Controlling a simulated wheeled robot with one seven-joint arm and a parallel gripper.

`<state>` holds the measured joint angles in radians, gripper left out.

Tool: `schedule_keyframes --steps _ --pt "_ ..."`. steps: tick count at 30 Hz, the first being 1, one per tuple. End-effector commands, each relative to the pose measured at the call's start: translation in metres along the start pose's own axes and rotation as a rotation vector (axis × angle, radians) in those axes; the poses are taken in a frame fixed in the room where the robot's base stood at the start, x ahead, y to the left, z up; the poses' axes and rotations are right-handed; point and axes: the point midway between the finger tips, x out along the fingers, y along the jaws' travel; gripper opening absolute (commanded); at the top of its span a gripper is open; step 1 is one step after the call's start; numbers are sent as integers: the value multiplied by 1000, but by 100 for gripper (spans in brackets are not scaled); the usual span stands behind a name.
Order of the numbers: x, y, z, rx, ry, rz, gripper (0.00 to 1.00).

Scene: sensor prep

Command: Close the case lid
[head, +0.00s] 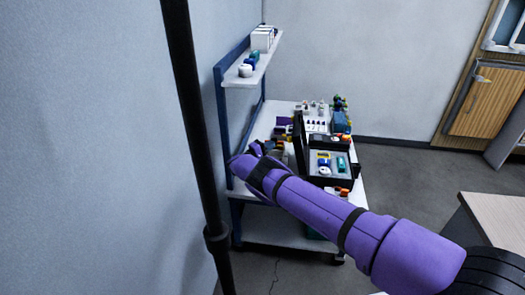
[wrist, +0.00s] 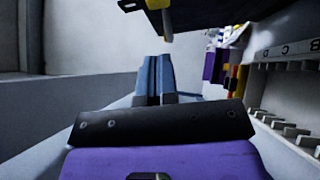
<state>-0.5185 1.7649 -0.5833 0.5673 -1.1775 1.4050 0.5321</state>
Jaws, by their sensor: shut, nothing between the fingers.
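The black case (head: 345,181) stands open on the workbench in the head view. Its lid (head: 299,138) is raised, close to upright, on the case's left side. Blue, teal and white items lie inside the case. My gripper (head: 252,162) is to the left of the lid, apart from the case's open tray; whether it touches the lid cannot be told. In the wrist view its two blue-grey fingers (wrist: 154,78) are together with nothing between them. A dark panel at the top of that view cannot be identified for sure.
The bench's blue frame carries a shelf (head: 262,70) with small boxes above the work area. Several small items stand at the back of the bench. A lettered rack (wrist: 285,52) is at the right in the wrist view. A wall is close on the left.

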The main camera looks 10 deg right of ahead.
Motion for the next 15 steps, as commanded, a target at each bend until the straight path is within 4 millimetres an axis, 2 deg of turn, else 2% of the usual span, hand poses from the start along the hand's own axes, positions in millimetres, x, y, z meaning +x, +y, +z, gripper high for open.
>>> schedule_keyframes --steps 4,15 --pt "24 0 1 -1 -2 0 0" --pt "41 1 20 -2 -1 1 0"
